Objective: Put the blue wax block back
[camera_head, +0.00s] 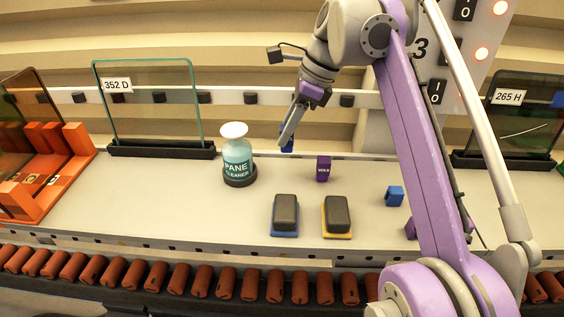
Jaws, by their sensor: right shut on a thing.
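My right gripper (294,122) reaches down from my purple arm to the back middle of the white bench. It is shut on a small blue block, the blue wax block (288,143), held at the fingertips near the bench's back edge. The fingers hide part of the block, and I cannot tell whether it touches the bench. A second small blue piece (394,196), with a darker side, sits on the bench to the right, beside my arm. A purple block marked WAX (323,169) stands upright between them. My left gripper is not in view.
A pane cleaner bottle (237,160) stands left of my gripper. Two dark pads, on a blue base (285,214) and a yellow base (338,215), lie in front. Glass panes stand left (150,95) and right (515,110). Orange rollers (200,280) run along the front.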

